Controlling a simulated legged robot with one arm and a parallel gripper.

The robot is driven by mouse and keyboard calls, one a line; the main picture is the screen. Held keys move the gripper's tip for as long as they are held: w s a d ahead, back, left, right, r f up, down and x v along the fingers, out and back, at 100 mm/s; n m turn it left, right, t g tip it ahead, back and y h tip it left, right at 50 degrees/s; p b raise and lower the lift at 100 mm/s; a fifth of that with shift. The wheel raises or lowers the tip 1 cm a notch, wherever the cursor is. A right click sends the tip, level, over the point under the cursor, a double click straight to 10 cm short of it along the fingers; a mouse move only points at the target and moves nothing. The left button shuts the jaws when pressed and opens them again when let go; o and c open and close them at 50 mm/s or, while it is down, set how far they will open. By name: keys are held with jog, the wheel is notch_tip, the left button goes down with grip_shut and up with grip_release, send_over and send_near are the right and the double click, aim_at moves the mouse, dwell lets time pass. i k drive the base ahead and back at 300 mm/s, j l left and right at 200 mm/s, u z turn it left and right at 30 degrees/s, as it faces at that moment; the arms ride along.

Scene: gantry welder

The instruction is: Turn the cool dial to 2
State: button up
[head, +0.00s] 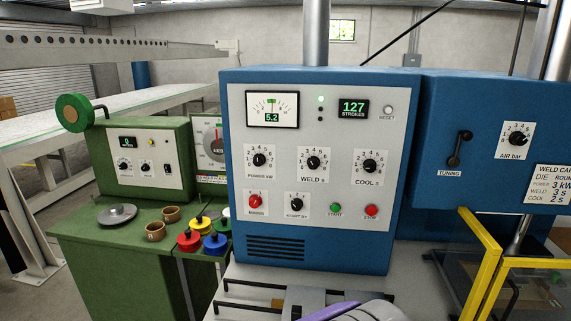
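The COOL s dial (370,166) is a black knob on a white numbered plate, at the right of the upper dial row on the grey panel of the blue welder cabinet (391,200). Its pointer is too small to read for certain. The WELD s dial (313,163) is left of it, and the POWER kW dial (260,160) is farther left. A white weld card (551,187) at the right edge reads COOL 2 s. The fingers of my gripper do not show; only a grey and purple part of my arm shows at the bottom edge. Nothing touches the COOL dial.
Below the dials are a red knob (255,202), another selector (296,204), a green button (335,208) and a red button (371,210). A yellow guard frame (484,240) stands at the lower right. Space before the COOL dial is clear.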

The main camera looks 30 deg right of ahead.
aim_at(369, 165)
jog(key=k+z, duration=0.15)
jog(key=z, duration=1)
